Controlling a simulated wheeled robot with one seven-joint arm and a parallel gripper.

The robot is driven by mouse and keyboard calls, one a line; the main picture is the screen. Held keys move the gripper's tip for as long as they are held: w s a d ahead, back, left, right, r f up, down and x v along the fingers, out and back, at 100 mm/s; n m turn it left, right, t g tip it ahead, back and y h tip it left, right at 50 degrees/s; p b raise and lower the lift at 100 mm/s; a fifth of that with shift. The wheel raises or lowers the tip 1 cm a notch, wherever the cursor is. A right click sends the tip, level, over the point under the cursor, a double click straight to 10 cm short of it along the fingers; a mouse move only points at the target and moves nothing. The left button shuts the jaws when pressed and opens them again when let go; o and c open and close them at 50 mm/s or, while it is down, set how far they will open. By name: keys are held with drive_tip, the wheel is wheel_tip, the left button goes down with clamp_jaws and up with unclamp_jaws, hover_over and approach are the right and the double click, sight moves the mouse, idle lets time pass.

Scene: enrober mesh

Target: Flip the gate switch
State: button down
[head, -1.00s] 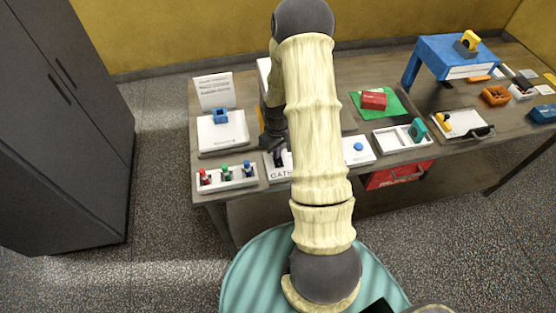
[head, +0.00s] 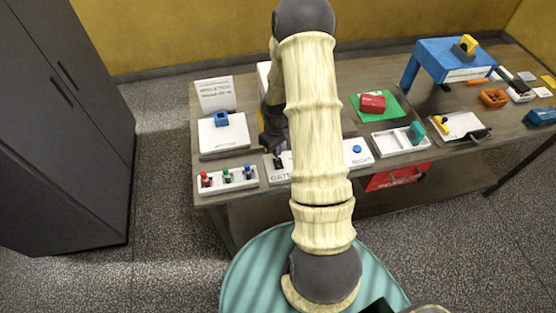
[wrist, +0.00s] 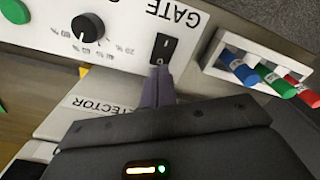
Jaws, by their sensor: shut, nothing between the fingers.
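The gate switch (wrist: 163,49) is a small black rocker on a white panel (wrist: 120,35) lettered "GATE". In the wrist view it lies just beyond my fingertips. My gripper (wrist: 160,74) is shut with nothing in it, its tips close to the near end of the rocker. I cannot tell whether they touch it. In the head view the switch (head: 279,161) shows as a dark spot on the panel, and my gripper (head: 276,148) is just behind it. My arm hides the panel's right part.
A black dial (wrist: 88,27) and a green button (wrist: 14,11) are on the panel. A white rack (head: 228,185) with red, green and blue pegs stands left of it. A white board (head: 222,145) with a blue block (head: 221,118) is behind the rack.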

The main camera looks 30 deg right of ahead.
sight(277, 160)
drive_tip(key=shift+r+p, duration=1.45)
drive_tip(key=shift+r, duration=0.75)
drive_tip(key=s+a+r+m+t+b, duration=0.2)
drive_tip(key=s+a+r+b, duration=0.1)
drive_tip(key=s+a+r, duration=0.9)
wheel_tip(277, 160, up, 4)
drive_tip(key=shift+s+a+f+m+t+b, duration=0.1)
drive_tip(key=shift+s+a+m+t+b, duration=0.25)
drive_tip(key=shift+a, duration=0.45)
drive_tip(key=shift+w, duration=0.1)
